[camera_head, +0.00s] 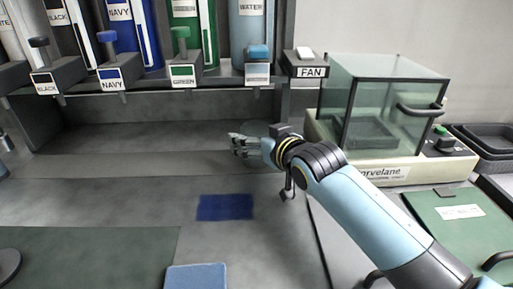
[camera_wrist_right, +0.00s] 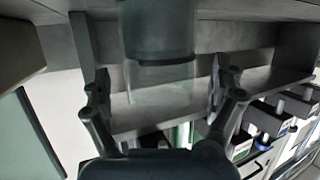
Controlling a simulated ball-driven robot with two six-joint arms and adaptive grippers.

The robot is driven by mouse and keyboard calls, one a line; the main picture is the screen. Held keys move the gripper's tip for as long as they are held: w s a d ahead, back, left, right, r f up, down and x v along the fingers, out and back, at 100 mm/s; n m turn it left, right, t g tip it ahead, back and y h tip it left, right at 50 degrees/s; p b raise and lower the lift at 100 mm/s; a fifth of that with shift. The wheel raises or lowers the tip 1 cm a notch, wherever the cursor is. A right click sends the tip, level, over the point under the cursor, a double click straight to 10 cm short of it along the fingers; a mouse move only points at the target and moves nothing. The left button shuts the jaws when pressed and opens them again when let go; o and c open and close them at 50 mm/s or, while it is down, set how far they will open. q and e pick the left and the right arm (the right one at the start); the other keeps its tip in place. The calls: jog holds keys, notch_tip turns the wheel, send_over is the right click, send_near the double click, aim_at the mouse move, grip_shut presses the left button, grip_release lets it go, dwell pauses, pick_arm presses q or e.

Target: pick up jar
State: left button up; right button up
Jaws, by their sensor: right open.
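A clear glass jar (camera_wrist_right: 160,92) fills the upper middle of the right wrist view, which looks upside down. It lies between the two fingers of my right gripper (camera_wrist_right: 163,82), with a gap showing on each side. The right gripper is open. In the head view the right gripper (camera_head: 240,145) reaches in from the right, in front of the dispenser shelf's recess, below the WATER dispenser (camera_head: 254,40). The jar is hard to make out there, being clear and partly behind the gripper. My left gripper is not in view.
BLACK, NAVY (camera_head: 125,35) and GREEN (camera_head: 184,35) dispensers hang in a row above the recess. A glass box (camera_head: 385,105) on a pale base stands to the right.

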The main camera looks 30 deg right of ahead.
jog(key=shift+x, duration=0.85)
jog(key=shift+s, duration=0.1)
jog(key=c, duration=1.5)
jog(key=shift+r, duration=0.1)
jog(key=shift+c, duration=1.2)
